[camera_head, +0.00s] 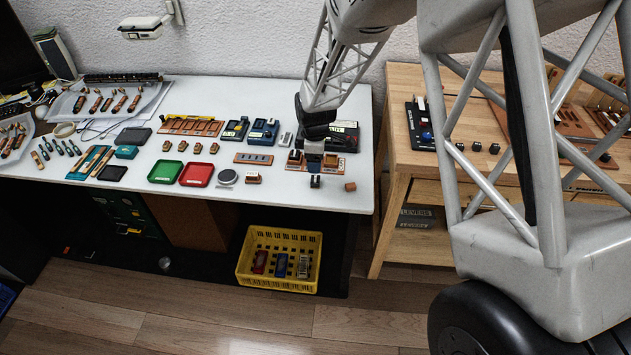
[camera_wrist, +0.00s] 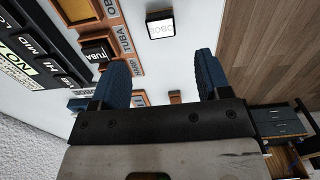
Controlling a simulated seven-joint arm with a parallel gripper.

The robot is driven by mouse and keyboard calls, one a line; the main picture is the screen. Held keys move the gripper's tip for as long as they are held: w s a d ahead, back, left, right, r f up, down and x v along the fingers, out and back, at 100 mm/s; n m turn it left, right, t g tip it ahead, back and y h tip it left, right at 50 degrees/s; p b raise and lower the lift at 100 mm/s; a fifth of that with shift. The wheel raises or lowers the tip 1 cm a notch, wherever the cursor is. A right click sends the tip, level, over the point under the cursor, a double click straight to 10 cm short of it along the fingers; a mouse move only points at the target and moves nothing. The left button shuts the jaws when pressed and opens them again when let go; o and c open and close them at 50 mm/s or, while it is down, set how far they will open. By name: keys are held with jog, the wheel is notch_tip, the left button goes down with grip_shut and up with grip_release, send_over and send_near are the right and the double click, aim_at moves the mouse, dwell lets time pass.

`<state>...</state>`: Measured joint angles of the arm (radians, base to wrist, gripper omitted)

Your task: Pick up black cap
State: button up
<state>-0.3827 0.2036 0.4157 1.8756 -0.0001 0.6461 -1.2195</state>
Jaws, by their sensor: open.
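A small black cap (camera_wrist: 160,25) with a white top and dark lettering, seemingly "OBO…", stands on the white table in the wrist view, ahead of my gripper. In the head view a small black block (camera_head: 315,181), seemingly the same cap, stands near the table's front right. My gripper (camera_wrist: 161,74) has two blue fingers spread apart with nothing between them; the cap lies beyond the fingertips, not touching them. In the head view my gripper (camera_head: 314,150) is above the table just behind the cap, its fingers hard to make out. Another black cap (camera_wrist: 96,54), marked "TUBA", sits in an orange holder.
The orange holder (camera_wrist: 112,30) lies left of the cap in the wrist view. A brown block (camera_head: 350,186) stands near the table's right edge. Green (camera_head: 165,171) and red (camera_head: 196,174) trays lie leftward.

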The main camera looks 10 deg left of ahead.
aim_at(314, 179)
jog(key=shift+f, duration=0.2)
jog(key=shift+f, duration=1.2)
jog(key=shift+f, duration=0.1)
jog(key=shift+s+a+f, duration=0.1)
jog(key=shift+f, duration=1.15)
jog(key=shift+a+f, duration=0.1)
jog(key=shift+f, duration=1.15)
jog(key=c, duration=1)
jog(key=shift+r, duration=0.15)
